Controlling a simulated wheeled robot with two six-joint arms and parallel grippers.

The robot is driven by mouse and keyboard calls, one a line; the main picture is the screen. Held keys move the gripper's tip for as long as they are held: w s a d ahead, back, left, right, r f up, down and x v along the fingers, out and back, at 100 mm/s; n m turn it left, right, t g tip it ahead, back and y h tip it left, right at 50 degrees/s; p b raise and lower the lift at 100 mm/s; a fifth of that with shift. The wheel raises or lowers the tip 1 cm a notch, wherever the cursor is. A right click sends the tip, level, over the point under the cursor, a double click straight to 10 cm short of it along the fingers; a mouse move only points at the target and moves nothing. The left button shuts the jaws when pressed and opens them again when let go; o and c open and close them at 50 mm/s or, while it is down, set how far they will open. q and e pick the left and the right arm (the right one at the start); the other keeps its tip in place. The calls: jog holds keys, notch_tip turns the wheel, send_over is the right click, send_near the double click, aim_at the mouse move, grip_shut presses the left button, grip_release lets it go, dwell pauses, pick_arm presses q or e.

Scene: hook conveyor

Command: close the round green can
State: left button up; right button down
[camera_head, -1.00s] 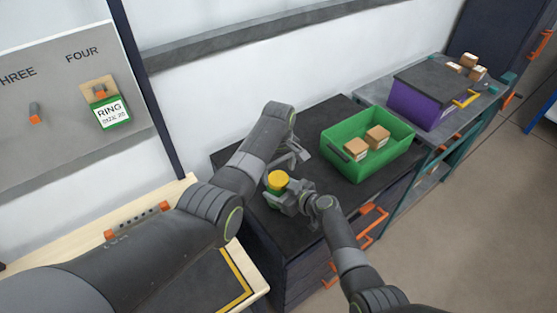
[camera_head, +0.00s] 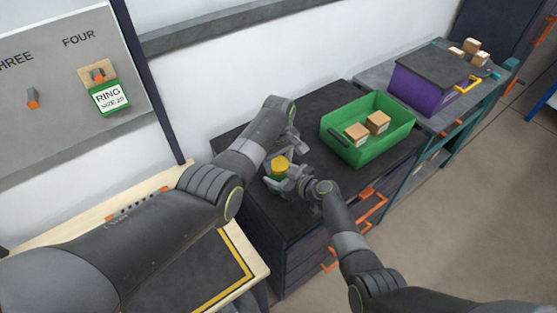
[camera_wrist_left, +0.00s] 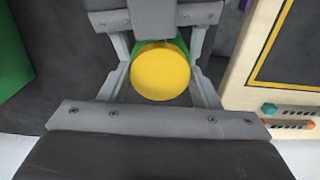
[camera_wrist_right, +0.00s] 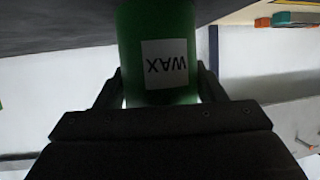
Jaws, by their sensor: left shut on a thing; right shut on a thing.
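The round green can (camera_head: 274,185) stands upright near the front left of the dark cabinet top. Its white WAX label (camera_wrist_right: 165,63) shows upside down in the right wrist view. A round yellow lid (camera_head: 279,163) is at the can's top and fills the middle of the left wrist view (camera_wrist_left: 160,71). My left gripper (camera_head: 285,160) comes from above and is shut on the lid's sides. My right gripper (camera_head: 287,184) is shut on the can's green body from the side. Whether the lid is seated or slightly raised cannot be told.
A green bin (camera_head: 335,137) with small cartons stands right of the can on the cabinet top (camera_head: 318,112). A purple box (camera_head: 418,89) with a dark top is farther right. A wooden-edged bench (camera_head: 250,258) is at the left. The cabinet top behind the can is clear.

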pick_arm(q)
jog(key=m, duration=0.6)
jog(key=shift+m, duration=0.3)
jog(key=shift+c, duration=0.3)
jog(key=o, duration=1.1)
jog(key=shift+r, duration=2.25)
jog(key=shift+c, duration=0.6)
